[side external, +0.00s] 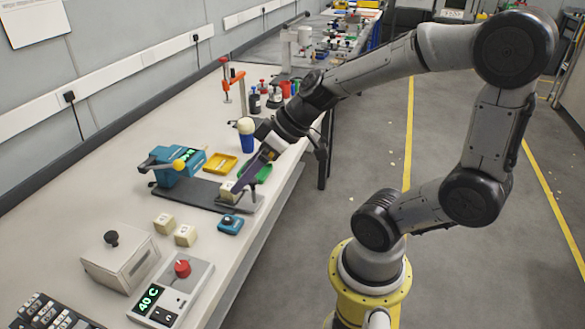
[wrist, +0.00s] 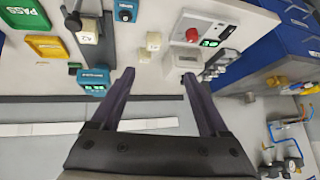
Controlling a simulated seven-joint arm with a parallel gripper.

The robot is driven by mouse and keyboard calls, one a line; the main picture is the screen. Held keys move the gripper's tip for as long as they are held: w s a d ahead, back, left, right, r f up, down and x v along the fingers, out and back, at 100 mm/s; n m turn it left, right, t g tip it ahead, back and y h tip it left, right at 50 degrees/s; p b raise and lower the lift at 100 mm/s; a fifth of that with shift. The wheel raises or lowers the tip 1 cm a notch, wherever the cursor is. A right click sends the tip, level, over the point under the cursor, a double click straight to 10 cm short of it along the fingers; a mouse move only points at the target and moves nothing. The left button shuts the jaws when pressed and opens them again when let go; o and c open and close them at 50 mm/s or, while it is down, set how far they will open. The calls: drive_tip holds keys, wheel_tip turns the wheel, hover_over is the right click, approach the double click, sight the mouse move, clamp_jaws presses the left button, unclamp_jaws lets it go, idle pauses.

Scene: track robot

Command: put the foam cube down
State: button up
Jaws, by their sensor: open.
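One cream foam cube (side external: 228,187) sits on the dark base plate (side external: 200,195) of a teal device with a lever (side external: 178,165). In the wrist view this cube (wrist: 88,32) is on the plate, left of and beyond my fingers. Two more cream cubes (side external: 164,223) (side external: 185,235) rest on the bench; they also show in the wrist view (wrist: 153,40) (wrist: 142,55). My gripper (side external: 237,188) (wrist: 158,76) is open, with nothing between its fingers. In the side view its fingers overlap the cube on the plate; the wrist view shows them apart from it.
A yellow tray (side external: 220,163) and a green PASS tray (wrist: 27,19) lie beside the plate. A small teal button box (side external: 230,224), a grey box with a black knob (side external: 120,260) and a controller with a red knob (side external: 172,292) stand nearer. A blue-and-cream bottle (side external: 246,137) stands behind.

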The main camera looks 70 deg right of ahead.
drive_tip(key=s+a+r+h, duration=0.1)
drive_tip(key=s+r, duration=0.1)
drive_tip(key=s, duration=0.3)
drive_tip(key=s+r+m+g+h, duration=0.1)
drive_tip(key=s+r, duration=0.1)
drive_tip(key=s, duration=0.4)
drive_tip(key=shift+a+r+m+g+h, duration=0.3)
drive_tip(key=shift+a+r+h, duration=0.05)
drive_tip(key=shift+h, duration=0.05)
